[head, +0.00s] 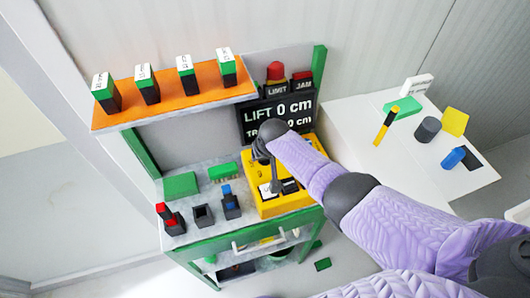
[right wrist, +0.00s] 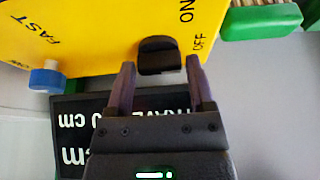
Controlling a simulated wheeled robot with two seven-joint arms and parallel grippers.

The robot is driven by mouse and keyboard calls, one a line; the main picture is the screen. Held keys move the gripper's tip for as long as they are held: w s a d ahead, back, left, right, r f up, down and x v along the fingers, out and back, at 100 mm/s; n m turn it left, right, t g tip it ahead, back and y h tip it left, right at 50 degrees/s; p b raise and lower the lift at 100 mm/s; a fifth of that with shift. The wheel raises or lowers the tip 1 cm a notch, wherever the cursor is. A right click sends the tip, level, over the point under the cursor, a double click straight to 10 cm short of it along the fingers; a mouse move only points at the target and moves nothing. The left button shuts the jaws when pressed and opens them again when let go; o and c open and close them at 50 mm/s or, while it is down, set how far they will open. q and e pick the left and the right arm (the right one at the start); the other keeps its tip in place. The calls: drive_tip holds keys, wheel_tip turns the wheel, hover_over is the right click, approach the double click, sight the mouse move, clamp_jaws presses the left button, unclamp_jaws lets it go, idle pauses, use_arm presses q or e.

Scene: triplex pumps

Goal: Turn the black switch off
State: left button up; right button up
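The yellow control box (head: 252,186) stands on the grey bench, partly hidden by my right arm. In the right wrist view the black switch (right wrist: 158,56) sits on the yellow face, beside the printed words ON and OFF. My right gripper (right wrist: 160,63) is open, with one finger on each side of the switch. The right finger is close to the switch's edge; I cannot tell whether it touches. In the head view my right gripper (head: 272,184) is over the box and hides the switch area. My left gripper is not in view.
A blue knob (right wrist: 46,77) marked FAST is on the same yellow face. A black display (head: 278,115) stands behind the box. An orange shelf (head: 160,108) with several green-topped blocks overhangs the bench. A white table (head: 350,130) is at the right.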

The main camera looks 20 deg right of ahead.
drive_tip(key=shift+o, duration=1.2)
drive_tip(key=p+v, duration=0.6)
drive_tip(key=v, duration=0.4)
drive_tip(key=shift+p, duration=0.35)
